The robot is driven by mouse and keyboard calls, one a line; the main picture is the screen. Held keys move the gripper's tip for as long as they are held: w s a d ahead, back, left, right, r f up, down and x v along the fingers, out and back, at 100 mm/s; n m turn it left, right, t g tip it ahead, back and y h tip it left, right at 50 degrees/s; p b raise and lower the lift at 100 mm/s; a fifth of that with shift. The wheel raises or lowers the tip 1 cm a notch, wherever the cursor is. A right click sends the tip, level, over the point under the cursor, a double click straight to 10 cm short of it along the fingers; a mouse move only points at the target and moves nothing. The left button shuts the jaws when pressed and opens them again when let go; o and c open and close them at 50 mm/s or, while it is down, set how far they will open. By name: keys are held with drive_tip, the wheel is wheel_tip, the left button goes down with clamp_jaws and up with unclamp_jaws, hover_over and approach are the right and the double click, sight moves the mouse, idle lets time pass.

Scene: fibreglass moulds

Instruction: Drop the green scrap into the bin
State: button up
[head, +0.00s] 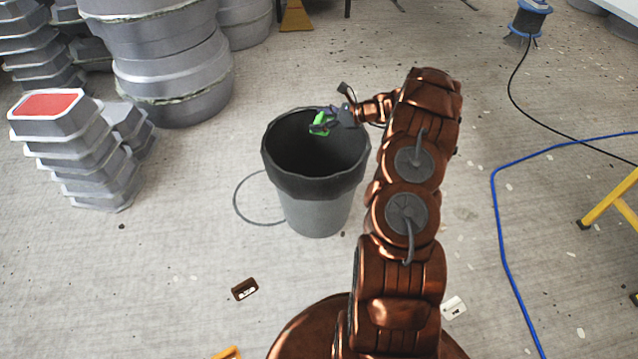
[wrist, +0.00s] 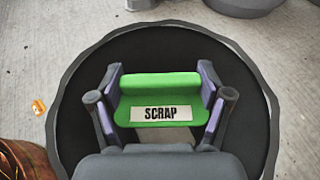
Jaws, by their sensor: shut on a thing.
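The green scrap (head: 319,124) is held in my gripper (head: 326,120) over the mouth of the dark bin (head: 317,212). In the wrist view the green scrap (wrist: 160,87) has a white label reading SCRAP. The fingers of my gripper (wrist: 160,105) press on its left and right ends. The bin's rim (wrist: 62,75) rings the gripper and scrap in that view, with the dark inside around them. The bin stands upright on the floor, with a black upper part and a grey lower part. Its bottom inside is too dark to make out.
Stacked grey moulds (head: 170,75) stand at the back left, with a smaller stack (head: 85,160) topped in red nearer. A blue hose (head: 497,215) and a yellow stand (head: 610,200) are at the right. A dark labelled piece (head: 244,289) lies on the floor in front. Floor left of the bin is mostly clear.

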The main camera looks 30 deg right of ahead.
drive_tip(key=shift+f+b, duration=0.3)
drive_tip(key=shift+f, duration=0.45)
drive_tip(key=o, duration=0.9)
drive_tip(key=v, duration=1.2)
drive_tip(key=shift+a+r, duration=0.1)
